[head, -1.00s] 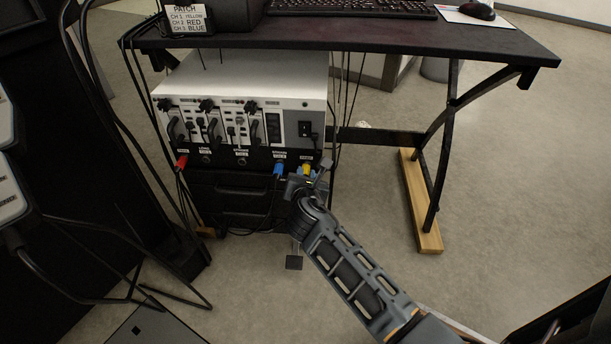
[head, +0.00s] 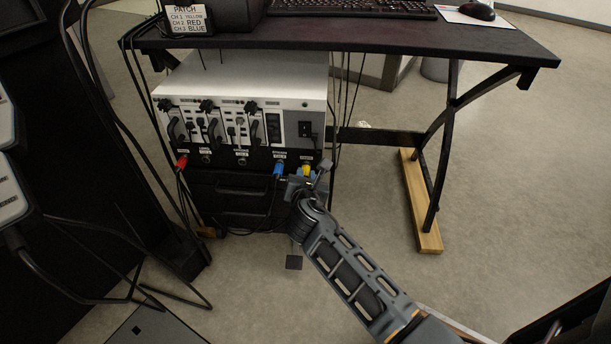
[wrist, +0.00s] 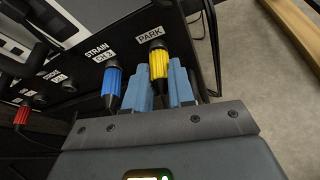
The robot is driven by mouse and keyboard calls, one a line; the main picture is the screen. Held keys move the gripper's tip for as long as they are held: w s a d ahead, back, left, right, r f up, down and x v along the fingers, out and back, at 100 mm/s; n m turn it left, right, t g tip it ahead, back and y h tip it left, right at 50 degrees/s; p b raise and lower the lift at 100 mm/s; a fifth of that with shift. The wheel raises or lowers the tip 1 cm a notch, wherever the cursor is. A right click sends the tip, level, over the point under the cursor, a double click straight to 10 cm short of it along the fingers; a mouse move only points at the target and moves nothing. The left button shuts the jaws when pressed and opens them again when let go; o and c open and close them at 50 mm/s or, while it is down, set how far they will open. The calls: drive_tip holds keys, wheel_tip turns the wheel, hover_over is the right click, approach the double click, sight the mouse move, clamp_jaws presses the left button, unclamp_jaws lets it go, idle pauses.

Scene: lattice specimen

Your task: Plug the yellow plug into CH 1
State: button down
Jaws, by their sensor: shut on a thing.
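The yellow plug (head: 306,169) sits at the socket labelled PARK, at the right end of the black socket strip; it also shows in the wrist view (wrist: 158,64). My gripper (head: 304,177) is shut on it, with the blue fingers (wrist: 160,78) on either side of the yellow body. The plug's front end meets the panel just below the PARK label (wrist: 149,33). CH 1 lies in the strip's left part, where an empty round socket (head: 206,160) shows next to the red plug. Its small label is hard to read.
A blue plug (wrist: 111,88) sits in CH 3, close left of my fingers. A red plug (head: 182,161) is at the strip's left end. Cables hang below. The black desk (head: 400,42) overhangs the white unit (head: 250,75). A card (head: 188,20) pairs CH 1 with yellow.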

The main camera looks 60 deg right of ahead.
drive_tip(key=shift+s+a, duration=0.25)
drive_tip(key=shift+a, duration=0.15)
idle(0.5)
drive_tip(key=shift+s+a+p, duration=0.25)
drive_tip(key=shift+s+a, duration=0.05)
drive_tip(key=shift+a, duration=0.3)
drive_tip(key=shift+s+a+p, duration=0.3)
drive_tip(key=shift+s+a, duration=0.05)
drive_tip(key=shift+a, duration=0.3)
drive_tip(key=shift+s+a+p, duration=0.25)
drive_tip(key=shift+s+a, duration=0.05)
drive_tip(key=shift+a, duration=0.3)
